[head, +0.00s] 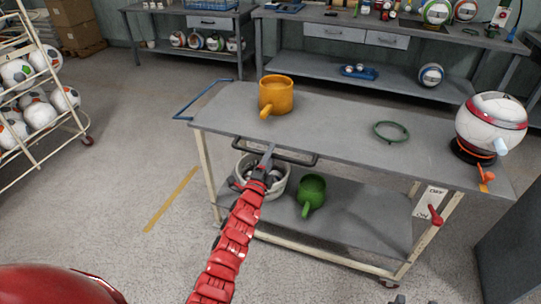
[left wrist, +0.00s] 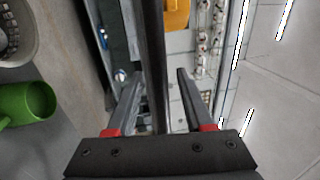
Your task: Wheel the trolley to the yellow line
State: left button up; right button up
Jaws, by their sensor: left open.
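The trolley (head: 330,122) has a grey top, a lower shelf and cream legs. A dark handle bar (head: 295,159) runs along its near long side. My left gripper (head: 267,156) is at this bar. In the left wrist view the dark bar (left wrist: 154,60) passes between the two spread fingers, which are open and not closed on it. The yellow line (head: 170,200) is on the floor left of the trolley, apart from it. Small grey tips at the bottom edge of the head view may belong to my right gripper; its jaws cannot be made out.
On the trolley top are an orange pot (head: 276,94), a green ring (head: 391,131) and a red-and-white round device (head: 490,125). A green pot (head: 311,193) and a white bucket (head: 277,187) are below. A ball rack (head: 40,100) stands left. Workbenches stand behind. Floor around the line is clear.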

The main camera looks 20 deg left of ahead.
pick_arm(q)
grip_shut()
dwell(0.3)
dwell(1.2)
